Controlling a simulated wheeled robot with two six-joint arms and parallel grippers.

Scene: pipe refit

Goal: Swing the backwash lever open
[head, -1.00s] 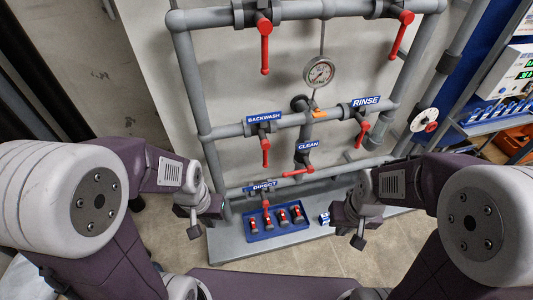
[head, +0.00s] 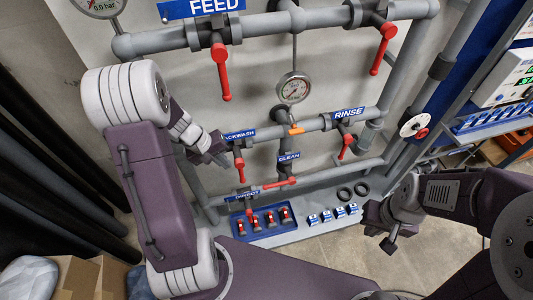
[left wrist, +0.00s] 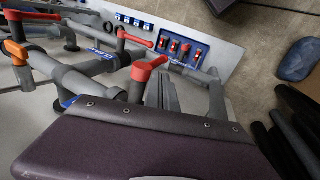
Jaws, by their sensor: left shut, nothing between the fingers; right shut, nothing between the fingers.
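The backwash lever (head: 239,166) is red and hangs down from its valve on the middle pipe, under the blue BACKWASH label (head: 240,135), which is partly covered by my left gripper. It stands across the horizontal pipe. My left gripper (head: 224,160) is shut and empty, just left of the lever's upper part; I cannot tell whether they touch. My right gripper (head: 388,244) is shut and empty at the lower right, away from the pipes.
The rinse lever (head: 346,147) hangs to the right, and the clean lever (head: 280,183) lies sideways below. A pressure gauge (head: 294,88) sits above. A blue tray (head: 241,236) of red-handled valves and several small blue-white blocks (head: 326,216) rest on the grey base.

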